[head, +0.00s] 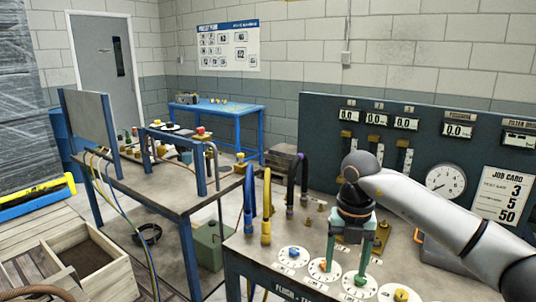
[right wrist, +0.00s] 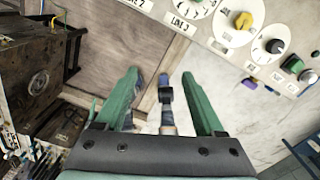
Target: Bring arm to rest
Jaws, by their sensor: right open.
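My right arm (head: 435,205) reaches in from the right in the head view, over the bench with the dials. My right gripper (head: 346,262) points down with its green fingers apart, just above the front part of the bench top, near the round white dials. In the right wrist view its two green fingers (right wrist: 160,76) are spread. A dark blue-grey fitting (right wrist: 166,98) shows in the gap between them; I cannot tell how far below it is, and nothing looks gripped. My left gripper is not in view.
Several white dials with coloured knobs (head: 292,255) line the bench's front edge. Blue (head: 248,205), yellow (head: 267,205) and dark hoses (head: 290,180) stand left of the gripper. Behind rises a gauge panel (head: 420,150) with a job card (head: 501,197). A workbench (head: 150,180) stands left.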

